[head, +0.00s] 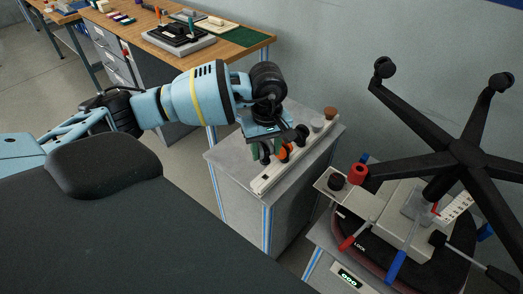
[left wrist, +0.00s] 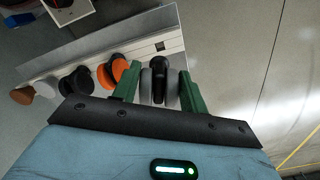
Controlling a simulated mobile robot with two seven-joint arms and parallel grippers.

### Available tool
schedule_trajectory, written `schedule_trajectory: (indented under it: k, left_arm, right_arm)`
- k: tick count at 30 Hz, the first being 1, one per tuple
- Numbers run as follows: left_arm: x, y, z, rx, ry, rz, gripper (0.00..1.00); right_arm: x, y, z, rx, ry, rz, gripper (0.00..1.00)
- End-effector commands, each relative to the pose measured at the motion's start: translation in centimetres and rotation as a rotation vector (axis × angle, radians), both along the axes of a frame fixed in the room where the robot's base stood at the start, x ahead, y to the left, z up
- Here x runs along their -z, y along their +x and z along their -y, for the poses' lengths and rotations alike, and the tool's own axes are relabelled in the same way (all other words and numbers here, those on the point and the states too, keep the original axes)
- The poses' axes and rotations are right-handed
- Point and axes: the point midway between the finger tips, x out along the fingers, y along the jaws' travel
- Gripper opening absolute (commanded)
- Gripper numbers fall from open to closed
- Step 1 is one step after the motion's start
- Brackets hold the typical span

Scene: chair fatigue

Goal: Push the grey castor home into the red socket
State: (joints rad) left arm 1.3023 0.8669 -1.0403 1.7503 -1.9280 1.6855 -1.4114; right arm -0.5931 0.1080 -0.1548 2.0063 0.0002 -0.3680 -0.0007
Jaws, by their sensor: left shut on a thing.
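The left gripper (head: 268,152) is over the small grey cabinet, pointing down at the castor rack. In the left wrist view its green fingers (left wrist: 157,90) are shut on the grey castor (left wrist: 146,86), which has grey wheels with a black middle. I cannot tell whether the castor is clear of the rack. In the head view the gripper mostly hides it. The red socket (head: 357,173) is at the end of the nearest leg of the upturned black chair base (head: 470,152), to the right of the gripper. My right gripper is not in view.
The pale rack (head: 268,180) holds an orange castor (left wrist: 120,68), dark ones (left wrist: 76,81), a grey one (head: 317,125) and a brown one (head: 330,113). A fixture with a red lever (head: 347,243) and blue lever (head: 396,266) carries the chair. A wooden bench (head: 160,35) stands behind.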

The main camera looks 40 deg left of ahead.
Motion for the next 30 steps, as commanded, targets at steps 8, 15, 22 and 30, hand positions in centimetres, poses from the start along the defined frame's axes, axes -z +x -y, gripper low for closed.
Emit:
schedule_trajectory:
  k: [8, 15, 22, 30]
  left_arm:
    - [-1.2, 0.0, 0.0, 0.000, 0.000, 0.001, 0.16]
    - [-1.2, -0.2, 0.3, 0.026, -0.001, 0.001, 0.16]
    - [-2.6, -4.1, 4.4, 0.408, -0.006, 0.003, 0.16]
    - [-4.2, -9.6, 7.9, 0.885, -0.001, 0.003, 0.16]
  right_arm:
    - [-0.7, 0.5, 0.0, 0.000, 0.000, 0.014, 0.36]
    - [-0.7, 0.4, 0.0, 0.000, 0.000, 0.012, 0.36]
    - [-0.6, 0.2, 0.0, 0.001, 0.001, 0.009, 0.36]
    - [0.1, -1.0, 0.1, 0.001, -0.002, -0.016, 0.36]
